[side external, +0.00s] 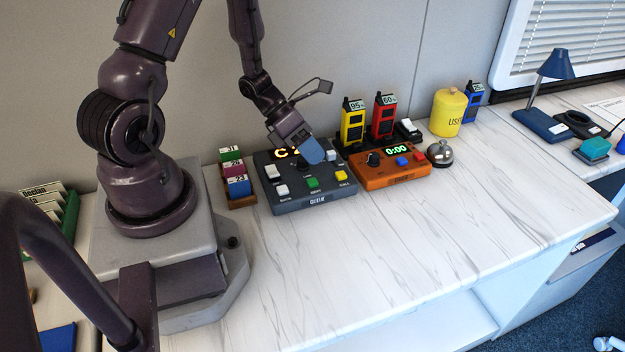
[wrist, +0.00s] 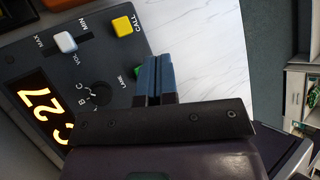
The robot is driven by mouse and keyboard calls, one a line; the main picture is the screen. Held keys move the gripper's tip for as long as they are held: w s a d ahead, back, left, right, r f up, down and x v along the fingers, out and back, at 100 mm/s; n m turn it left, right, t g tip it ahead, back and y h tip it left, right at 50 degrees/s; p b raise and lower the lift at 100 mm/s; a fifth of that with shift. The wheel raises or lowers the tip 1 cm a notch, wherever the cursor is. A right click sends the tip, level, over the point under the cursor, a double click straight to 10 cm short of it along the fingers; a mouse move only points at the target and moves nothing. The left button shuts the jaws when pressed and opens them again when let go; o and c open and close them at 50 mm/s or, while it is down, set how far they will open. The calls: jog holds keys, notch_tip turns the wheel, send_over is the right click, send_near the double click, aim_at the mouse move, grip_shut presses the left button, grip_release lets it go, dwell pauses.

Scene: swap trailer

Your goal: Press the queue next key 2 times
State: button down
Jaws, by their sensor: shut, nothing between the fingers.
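The dark grey queue console (side external: 315,200) stands on the marble-look counter, its front marked QUEUE. It carries a green key (side external: 312,183) at the front middle, a white key (side external: 282,190) to its left and a yellow CALL key (side external: 341,176) to its right. Their small labels, apart from CALL, are too blurred to read. My gripper (side external: 312,152) is shut and empty, its blue fingertips above the console, behind the green key in the side view. In the wrist view the fingertips (wrist: 153,78) hide most of the green key (wrist: 138,72); contact cannot be told. The lit display (wrist: 42,110) shows C and 27.
An orange timer (side external: 390,172) reading 0:00 stands close on the right, with radios (side external: 353,125) behind and a bell (side external: 440,153) beyond. A card tray (side external: 237,180) is at left. The front counter is clear.

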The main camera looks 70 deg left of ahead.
aim_at(313, 179)
jog(key=shift+f, duration=1.4)
dwell(1.0)
jog(key=shift+f, duration=0.4)
jog(key=shift+f, duration=0.5)
dwell(0.6)
jog(key=shift+r, duration=0.95)
jog(key=shift+r, duration=2.5)
